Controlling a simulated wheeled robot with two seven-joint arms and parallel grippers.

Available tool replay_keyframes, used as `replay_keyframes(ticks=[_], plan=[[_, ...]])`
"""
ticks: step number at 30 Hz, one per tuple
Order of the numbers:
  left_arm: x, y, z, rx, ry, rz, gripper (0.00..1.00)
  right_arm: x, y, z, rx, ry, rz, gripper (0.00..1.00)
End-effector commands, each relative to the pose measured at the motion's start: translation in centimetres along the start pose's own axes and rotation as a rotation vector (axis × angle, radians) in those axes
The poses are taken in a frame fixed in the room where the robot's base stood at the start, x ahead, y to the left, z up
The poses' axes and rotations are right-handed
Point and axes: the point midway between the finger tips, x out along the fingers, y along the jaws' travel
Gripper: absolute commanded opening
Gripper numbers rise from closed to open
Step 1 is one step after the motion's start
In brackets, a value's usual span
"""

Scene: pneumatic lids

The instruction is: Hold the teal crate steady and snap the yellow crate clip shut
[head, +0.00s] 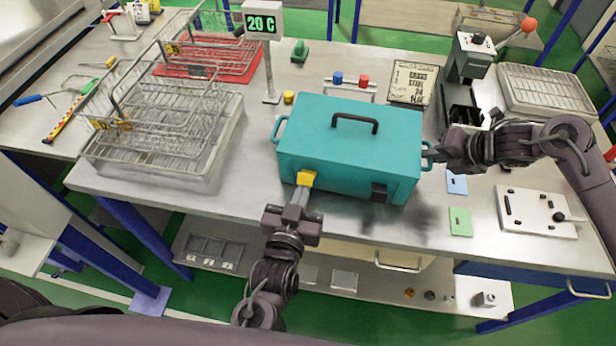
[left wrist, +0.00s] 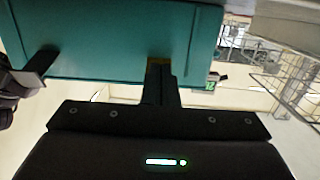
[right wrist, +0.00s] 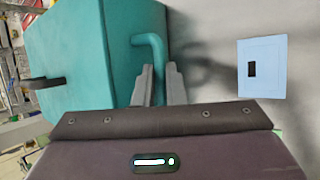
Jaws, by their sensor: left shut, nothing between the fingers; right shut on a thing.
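The teal crate (head: 345,145) stands on the steel table with its lid down and a black handle on top. The yellow clip (head: 306,178) is on its front face, left side; a dark clip (head: 379,193) is on the right side. My left gripper (head: 301,192) is shut and empty, its fingertips at the yellow clip. In the left wrist view the fingers (left wrist: 161,80) hide most of the clip, so whether it is fully closed cannot be told. My right gripper (head: 436,155) is shut on the crate's right side handle, and the handle (right wrist: 155,60) shows between its fingers.
Wire baskets (head: 160,120) stand to the left, and a display post (head: 263,25) reading 20 C is behind. A blue card (head: 456,183), a green card (head: 460,222) and a white plate (head: 537,212) lie to the right. The table's front edge is close to the crate.

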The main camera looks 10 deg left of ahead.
Motion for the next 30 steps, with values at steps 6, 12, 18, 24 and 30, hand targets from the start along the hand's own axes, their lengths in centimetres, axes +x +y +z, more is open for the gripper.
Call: replay_keyframes(ticks=[6,12,18,24,30], plan=[[0.0,0.0,-0.2,0.000,0.001,0.000,0.00,0.0,-0.1,0.0,0.002,0.000,-0.002,0.00],[0.1,0.0,-0.7,0.000,0.002,0.000,0.00,0.0,-0.1,0.0,0.002,0.000,-0.002,0.00],[0.1,0.0,-0.7,0.000,0.001,0.000,0.00,0.0,-0.1,0.0,0.002,0.000,-0.002,0.00],[0.1,0.0,-0.8,0.000,0.002,0.000,0.00,0.0,-0.1,0.0,0.002,0.000,-0.002,0.00],[0.3,0.0,-1.2,0.000,0.001,0.000,0.00,0.0,-0.1,0.0,0.002,0.000,-0.002,0.00]])
